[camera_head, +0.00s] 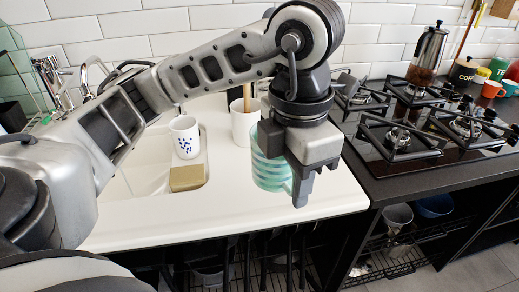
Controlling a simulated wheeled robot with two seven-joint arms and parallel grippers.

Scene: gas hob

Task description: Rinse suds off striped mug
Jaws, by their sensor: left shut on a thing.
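The striped mug (266,172), white with teal bands, is at the right part of the white counter, beside the sink. My left gripper (301,186) points down over its right side and is shut on it. The gripper body and fingers hide the mug's right side and much of its rim. I cannot tell whether the mug's base touches the counter. No suds can be made out on the part that shows. The tap (92,72) stands at the back left, partly behind my left arm. My right gripper is not in view.
A blue-spotted white mug (185,138) and a tan block (187,178) are in or at the white sink (140,178). A white utensil pot (243,124) stands behind the striped mug. The gas hob (408,145) with a moka pot (427,55) lies right. The front counter strip is clear.

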